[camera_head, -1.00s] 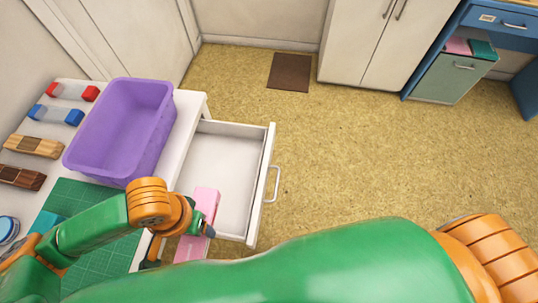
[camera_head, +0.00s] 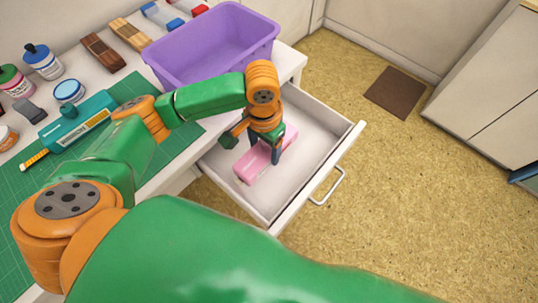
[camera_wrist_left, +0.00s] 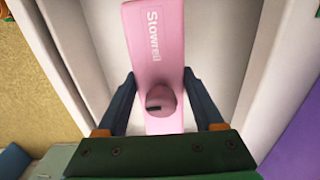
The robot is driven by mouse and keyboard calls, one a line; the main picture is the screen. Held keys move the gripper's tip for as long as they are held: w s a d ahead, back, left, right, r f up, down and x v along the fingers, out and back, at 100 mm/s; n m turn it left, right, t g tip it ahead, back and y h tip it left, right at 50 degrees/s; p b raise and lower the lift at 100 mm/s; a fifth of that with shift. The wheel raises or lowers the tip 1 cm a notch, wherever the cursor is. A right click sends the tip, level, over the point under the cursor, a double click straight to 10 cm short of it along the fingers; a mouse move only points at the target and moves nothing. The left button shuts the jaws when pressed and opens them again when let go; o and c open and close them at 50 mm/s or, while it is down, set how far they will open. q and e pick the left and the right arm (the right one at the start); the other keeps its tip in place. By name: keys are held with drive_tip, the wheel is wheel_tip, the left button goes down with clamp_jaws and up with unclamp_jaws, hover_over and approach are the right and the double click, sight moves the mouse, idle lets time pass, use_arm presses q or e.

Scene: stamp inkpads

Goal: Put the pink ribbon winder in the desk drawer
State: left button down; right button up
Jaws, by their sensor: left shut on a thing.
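The pink ribbon winder (camera_head: 252,172) is a long pink block, marked "Stowreil" in the left wrist view (camera_wrist_left: 155,45), with a round knob. My left gripper (camera_head: 264,152) is shut on it, with one finger along each side in the left wrist view (camera_wrist_left: 159,78). The winder is inside the outline of the open white desk drawer (camera_head: 325,118). I cannot tell whether it touches the drawer floor. My gripper hides part of the winder in the head view. My right gripper is not in view.
A purple bin (camera_head: 205,50) stands on the white desk beside the drawer. A green cutting mat (camera_head: 25,205) holds a teal tool (camera_head: 75,122). Ink bottles and several blocks line the desk's back. The drawer's right part is clear.

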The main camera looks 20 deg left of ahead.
sight(269, 153)
use_arm(q)
drive_tip(key=w+f, duration=0.1)
drive_tip(key=w+f+b, duration=0.1)
drive_tip(key=f, duration=0.1)
drive_tip(key=shift+w+d+f, duration=0.1)
drive_tip(key=shift+d+f, duration=0.1)
wheel_tip(269, 153, down, 2)
drive_tip(key=shift+f, duration=0.25)
drive_tip(key=shift+r, duration=0.1)
unclamp_jaws()
wheel_tip(269, 153, up, 12)
drive_tip(key=p, duration=0.2)
drive_tip(key=shift+p, duration=0.3)
drive_tip(key=shift+r, duration=0.15)
